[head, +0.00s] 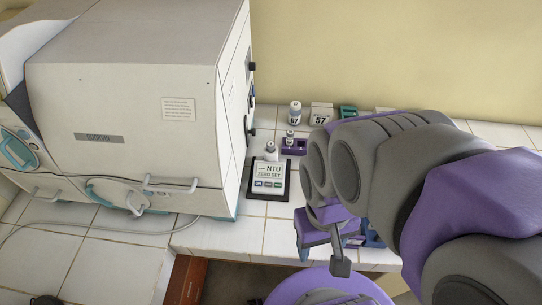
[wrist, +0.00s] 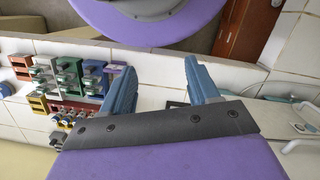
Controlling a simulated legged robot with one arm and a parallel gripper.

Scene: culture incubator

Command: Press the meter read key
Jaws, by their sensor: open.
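The meter (head: 269,172) stands on the white tiled bench right of the large incubator in the head view. Its light face reads "NTU" and "ZERO-SET", with a row of small keys below; I cannot make out the key labels. A pale round cap rises at its back. My gripper (wrist: 160,75) is open and empty in the wrist view, its two blue-grey fingers wide apart over the bench edge. In the head view it is partly hidden by my arm, to the right of and nearer than the meter, apart from it. I cannot clearly identify the meter in the wrist view.
The incubator (head: 130,90) fills the left. A purple vial holder (head: 294,148), a white bottle (head: 295,113) and a "57" block (head: 321,113) stand behind the meter. Several coloured racks (wrist: 68,72) sit left in the wrist view. Bare tiles lie in front of the meter.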

